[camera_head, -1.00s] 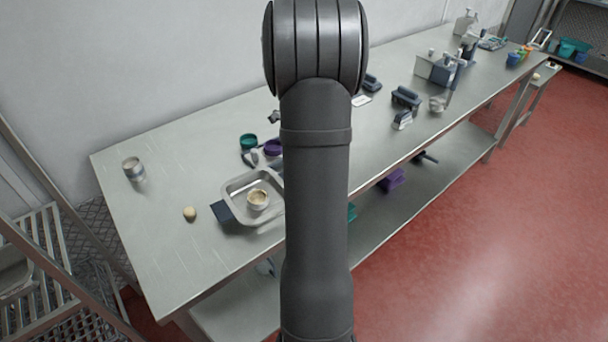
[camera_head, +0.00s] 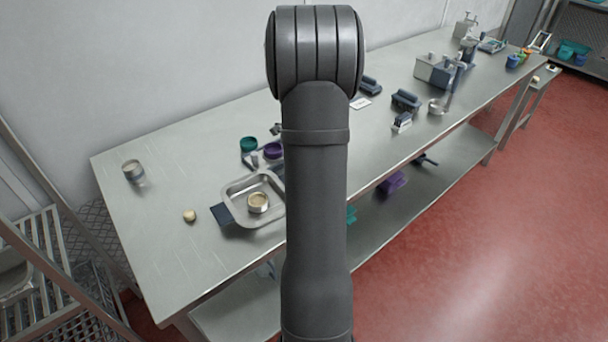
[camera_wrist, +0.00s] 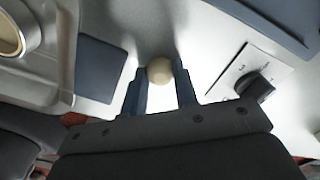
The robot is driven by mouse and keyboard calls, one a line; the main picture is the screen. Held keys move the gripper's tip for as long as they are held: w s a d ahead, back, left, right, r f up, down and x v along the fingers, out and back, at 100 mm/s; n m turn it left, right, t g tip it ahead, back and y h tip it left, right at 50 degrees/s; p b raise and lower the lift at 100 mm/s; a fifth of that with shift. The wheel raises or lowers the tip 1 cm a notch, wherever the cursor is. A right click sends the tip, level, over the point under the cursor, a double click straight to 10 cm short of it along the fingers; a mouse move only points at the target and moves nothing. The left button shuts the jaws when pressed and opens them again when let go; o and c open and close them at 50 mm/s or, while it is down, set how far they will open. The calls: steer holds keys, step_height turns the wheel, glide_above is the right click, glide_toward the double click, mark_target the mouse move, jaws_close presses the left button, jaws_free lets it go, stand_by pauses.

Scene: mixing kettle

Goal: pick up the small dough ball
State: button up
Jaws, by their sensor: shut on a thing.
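A small pale dough ball (camera_wrist: 159,70) sits between the two blue fingertips of my gripper (camera_wrist: 160,80) in the wrist view. The fingers are shut on it, one on each side. In the head view my arm hides the gripper and whatever it holds. A pale ball (camera_head: 190,216) also shows on the table there, left of the tray, with no gripper at it.
A metal tray (camera_head: 240,184) holds a small round cup (camera_head: 258,203), with a dark blue flat piece (camera_head: 222,215) at its left. A metal can (camera_head: 133,171) stands near the table's left end. Green (camera_head: 249,144) and purple (camera_head: 272,151) containers stand behind the tray.

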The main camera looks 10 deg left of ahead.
steer(key=shift+r, duration=0.45)
steer(key=r, duration=0.2)
steer(key=d+r, duration=0.1)
steer(key=r, duration=0.1)
steer(key=shift+s, duration=0.15)
steer(key=s+d+r, duration=0.4)
steer(key=d+r, duration=0.2)
steer(key=d, duration=0.3)
steer(key=w+a+f+n, duration=0.1)
steer(key=w+a+n, duration=0.2)
steer(key=w+a, duration=0.5)
steer(key=w+a+n, duration=0.3)
steer(key=w+a, duration=0.2)
steer(key=a, duration=0.7)
steer(key=shift+s+a+f, duration=0.1)
steer(key=shift+a+f, duration=0.05)
steer(key=shift+f, duration=1)
steer(key=shift+a+f, duration=0.1)
steer(key=shift+f, duration=1.05)
steer(key=shift+f, duration=0.4)
